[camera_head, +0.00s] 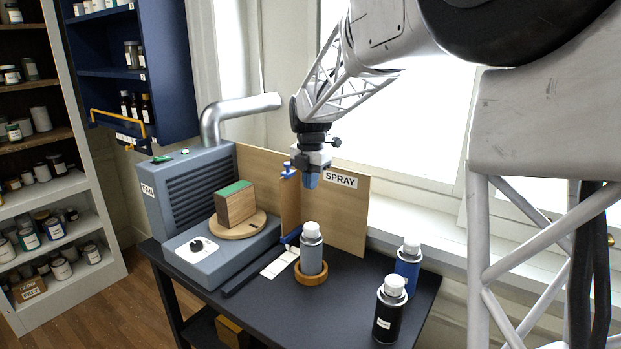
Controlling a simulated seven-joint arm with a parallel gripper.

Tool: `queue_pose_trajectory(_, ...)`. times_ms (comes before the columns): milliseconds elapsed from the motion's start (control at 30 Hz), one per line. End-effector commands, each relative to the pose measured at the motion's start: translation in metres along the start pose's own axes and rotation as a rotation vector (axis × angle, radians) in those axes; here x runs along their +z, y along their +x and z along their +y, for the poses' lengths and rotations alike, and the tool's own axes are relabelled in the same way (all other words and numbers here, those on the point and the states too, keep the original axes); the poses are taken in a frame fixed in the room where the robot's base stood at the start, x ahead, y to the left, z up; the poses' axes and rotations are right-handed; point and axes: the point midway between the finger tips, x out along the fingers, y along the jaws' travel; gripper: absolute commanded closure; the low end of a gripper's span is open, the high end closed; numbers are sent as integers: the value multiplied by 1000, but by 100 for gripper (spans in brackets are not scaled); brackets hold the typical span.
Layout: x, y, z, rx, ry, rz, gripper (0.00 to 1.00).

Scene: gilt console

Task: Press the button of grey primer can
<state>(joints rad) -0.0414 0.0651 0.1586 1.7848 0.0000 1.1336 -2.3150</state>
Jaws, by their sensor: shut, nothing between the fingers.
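The grey primer can (311,258) stands upright in a round wooden holder (311,277) on the dark table. Its white top (311,229) faces up, uncovered. My gripper (309,182) points down with its blue fingertips shut and empty. In the picture it is just above the can's top, with a clear gap between them. Its exact depth relative to the can is hard to tell.
A blue can (408,265) and a black can (389,312) stand to the right. A wooden panel (345,220) with a SPRAY sign rises behind. At left, a grey fan unit (180,195) has a turntable (240,230) bearing a wooden block (234,205).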

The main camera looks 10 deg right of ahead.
Motion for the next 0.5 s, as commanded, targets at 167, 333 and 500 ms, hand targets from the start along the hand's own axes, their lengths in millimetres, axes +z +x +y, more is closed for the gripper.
queue_pose_trajectory(167,0,26,0,-1,0,1,100)
queue_pose_trajectory(333,0,52,0,-1,0,1,100)
queue_pose_trajectory(500,0,78,0,-1,0,1,100)
